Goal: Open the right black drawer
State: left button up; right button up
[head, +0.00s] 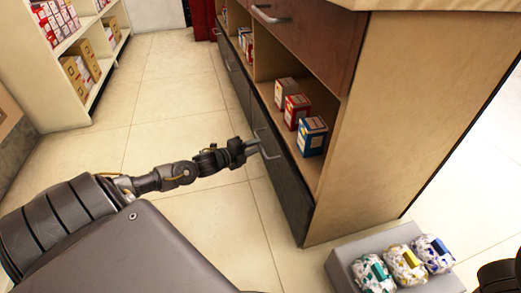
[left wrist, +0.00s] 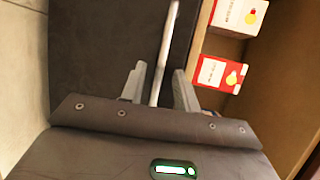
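The right black drawer (head: 287,180) is low in the wooden cabinet, at its near end, and its front looks flush with the cabinet. Its grey bar handle (head: 263,143) stands out from the front. My left gripper (head: 252,148) is at this handle. In the left wrist view, the handle bar (left wrist: 163,50) runs between the two fingers of my left gripper (left wrist: 160,88), with a gap visible on each side. The fingers are apart and not closed on it. The dark drawer front (left wrist: 100,60) fills the left part of that view.
Boxes (head: 312,136) stand on the open shelf above the drawer. A brown drawer (head: 315,40) is higher up. A grey low platform (head: 345,270) with wrapped packs (head: 405,266) is at the cabinet's near end. The tiled floor (head: 170,90) left of the cabinet is clear.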

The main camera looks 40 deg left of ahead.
pick_arm(q)
jog(key=shift+b+x, duration=0.7)
jog(key=shift+x, duration=1.2)
jog(key=shift+c, duration=0.2)
grip_shut()
